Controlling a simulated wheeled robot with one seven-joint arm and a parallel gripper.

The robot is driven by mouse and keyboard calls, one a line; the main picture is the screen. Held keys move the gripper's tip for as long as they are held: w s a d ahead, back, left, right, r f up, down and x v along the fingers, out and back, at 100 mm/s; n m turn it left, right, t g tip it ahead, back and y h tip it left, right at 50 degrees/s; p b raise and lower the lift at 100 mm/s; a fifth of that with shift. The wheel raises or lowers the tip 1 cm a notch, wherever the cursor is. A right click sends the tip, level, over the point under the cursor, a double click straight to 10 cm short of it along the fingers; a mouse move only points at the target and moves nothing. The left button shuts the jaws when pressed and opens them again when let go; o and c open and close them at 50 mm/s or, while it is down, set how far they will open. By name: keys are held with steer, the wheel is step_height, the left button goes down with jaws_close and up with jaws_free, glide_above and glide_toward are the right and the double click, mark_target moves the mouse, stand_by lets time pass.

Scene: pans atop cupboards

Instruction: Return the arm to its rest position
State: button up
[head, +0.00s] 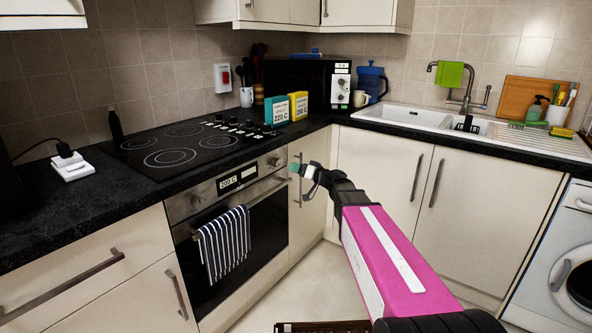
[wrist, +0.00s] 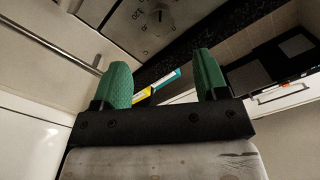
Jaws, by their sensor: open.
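My gripper (head: 300,170) is held out in the air in front of the oven's right side and the narrow cupboard, below counter height. In the wrist view its two green fingertips (wrist: 162,88) stand wide apart with nothing between them, so it is open and empty. My pink and black arm reaches up to it from the lower right of the head view. In the head view the gripper looks close to the oven's handle end; I cannot tell the exact gap.
The oven (head: 262,237) with a striped towel (head: 223,243) on its handle is left of my gripper. Black counter (head: 75,212) runs above, with a hob (head: 185,143), microwave (head: 285,78) and sink (head: 405,116). A washing machine (head: 565,235) stands right. Some floor (head: 290,290) is clear.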

steer(key=s+d+f+g+h, duration=0.3)
steer(key=s+f+g+h, duration=0.35)
steer(key=s+f, duration=0.85)
steer(key=s+d+f+m+g+h, duration=0.4)
steer(key=s+d+f+h, duration=0.3)
steer(key=s+d, duration=0.5)
steer(key=shift+s+d+f+h, duration=0.2)
steer(key=shift+s+f+h, duration=0.15)
steer(key=shift+f, duration=0.55)
steer(key=shift+a+g, duration=0.2)
steer(key=shift+g, duration=0.05)
stand_by(2.2)
